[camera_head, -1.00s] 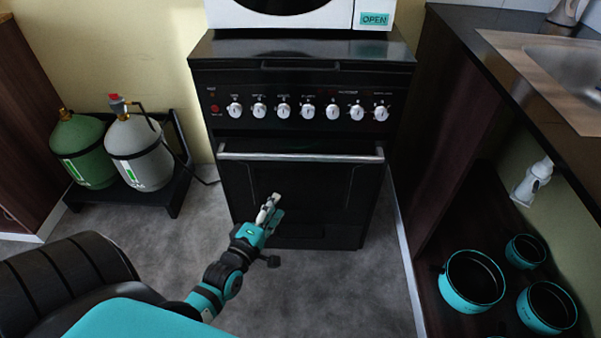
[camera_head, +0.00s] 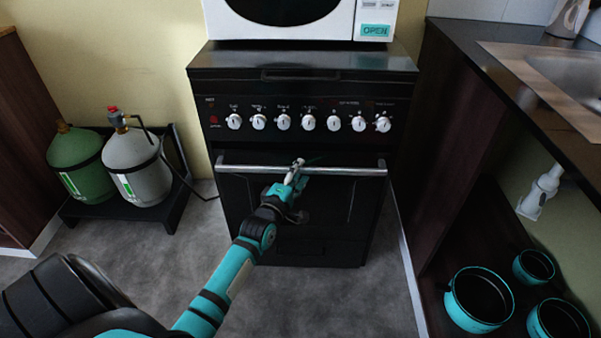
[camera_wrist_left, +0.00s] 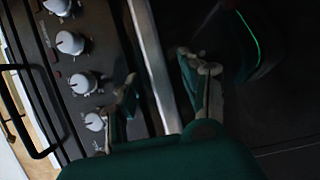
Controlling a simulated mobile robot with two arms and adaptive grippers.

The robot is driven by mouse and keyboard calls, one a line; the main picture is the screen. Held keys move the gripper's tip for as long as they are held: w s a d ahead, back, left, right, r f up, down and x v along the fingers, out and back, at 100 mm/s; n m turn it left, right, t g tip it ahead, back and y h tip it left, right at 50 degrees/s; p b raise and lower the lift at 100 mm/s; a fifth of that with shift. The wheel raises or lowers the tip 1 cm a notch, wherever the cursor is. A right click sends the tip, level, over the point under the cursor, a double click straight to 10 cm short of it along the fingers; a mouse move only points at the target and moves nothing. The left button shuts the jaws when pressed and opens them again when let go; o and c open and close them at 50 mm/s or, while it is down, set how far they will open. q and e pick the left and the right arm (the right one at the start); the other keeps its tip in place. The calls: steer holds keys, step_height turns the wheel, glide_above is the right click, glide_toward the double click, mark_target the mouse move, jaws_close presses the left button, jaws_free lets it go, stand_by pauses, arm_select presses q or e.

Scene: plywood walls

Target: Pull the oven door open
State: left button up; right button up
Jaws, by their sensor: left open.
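The black oven (camera_head: 330,225) stands ahead with its door shut. A silver bar handle (camera_head: 235,169) runs across the top of the door, and it shows as a slanted bar in the left wrist view (camera_wrist_left: 152,65). My left gripper (camera_head: 296,170) is at the middle of the handle. In the left wrist view, the open fingers (camera_wrist_left: 165,95) lie on either side of the bar, one towards the knobs and one over the door. I cannot tell whether either finger touches the bar. My right gripper is not in view.
A row of white knobs (camera_head: 308,122) sits above the handle. A white microwave (camera_head: 340,22) stands on the oven. Gas cylinders (camera_head: 135,165) are on the left. A counter with a sink (camera_head: 560,75) and teal pots (camera_head: 480,298) are on the right. Floor before the oven is clear.

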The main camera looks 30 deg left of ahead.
arm_select(q)
steer(key=shift+w+a, duration=0.15)
steer(key=shift+w, duration=0.65)
steer(key=shift+c, duration=0.4)
jaws_close()
